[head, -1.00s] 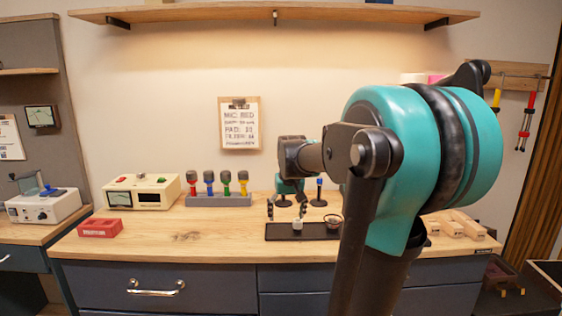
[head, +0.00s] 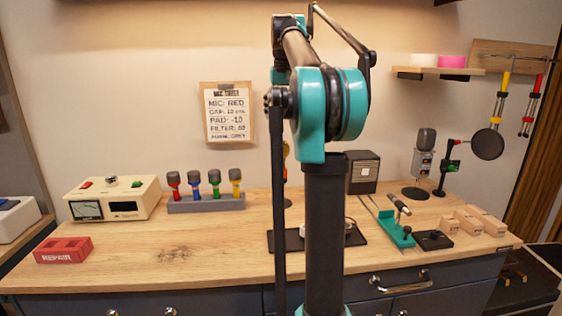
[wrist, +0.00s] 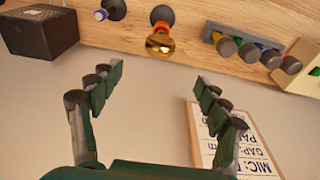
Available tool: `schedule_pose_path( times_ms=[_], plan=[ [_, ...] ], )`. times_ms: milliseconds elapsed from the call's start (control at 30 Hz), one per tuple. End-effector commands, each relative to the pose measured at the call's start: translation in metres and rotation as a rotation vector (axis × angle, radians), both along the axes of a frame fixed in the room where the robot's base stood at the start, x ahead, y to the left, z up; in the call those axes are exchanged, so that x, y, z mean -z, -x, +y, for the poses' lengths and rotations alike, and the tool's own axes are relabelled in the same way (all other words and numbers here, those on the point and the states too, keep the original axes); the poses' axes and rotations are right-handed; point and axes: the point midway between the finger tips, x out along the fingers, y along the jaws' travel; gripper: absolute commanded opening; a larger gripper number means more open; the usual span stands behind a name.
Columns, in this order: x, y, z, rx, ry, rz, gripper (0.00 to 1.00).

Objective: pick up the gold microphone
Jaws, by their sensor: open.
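The gold microphone (wrist: 160,42) shows in the wrist view as a shiny gold head on an orange body, at the top middle beyond my fingertips. In the head view a sliver of orange and gold (head: 286,149) shows beside my arm, and my arm hides most of it. My gripper (wrist: 157,78) is open and empty in the wrist view, its two fingers spread wide. The microphone lies in line with the gap between the fingers but apart from them. My gripper cannot be made out in the head view.
A grey rack (head: 207,203) holds several coloured microphones left of my arm. A dark speaker box (head: 362,172) stands behind to the right. A notice (head: 228,112) hangs on the wall. A dark tray (head: 287,240) lies near the bench front. The bench's left middle is clear.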

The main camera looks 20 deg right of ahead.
Motion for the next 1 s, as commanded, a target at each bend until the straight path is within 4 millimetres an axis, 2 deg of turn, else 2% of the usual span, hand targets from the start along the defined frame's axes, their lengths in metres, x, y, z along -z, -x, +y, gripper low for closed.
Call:
schedule_pose_path(
  times_ms=[200, 400, 667, 1000],
  plan=[
    [0.044, -0.006, -0.001, 0.000, 0.000, 0.000, 0.76],
    [0.077, -0.011, -0.002, 0.000, 0.000, -0.001, 0.76],
    [0.094, -0.013, -0.002, 0.000, 0.000, -0.001, 0.76],
    [0.137, -0.014, -0.003, 0.000, 0.000, -0.001, 0.76]
  ],
)
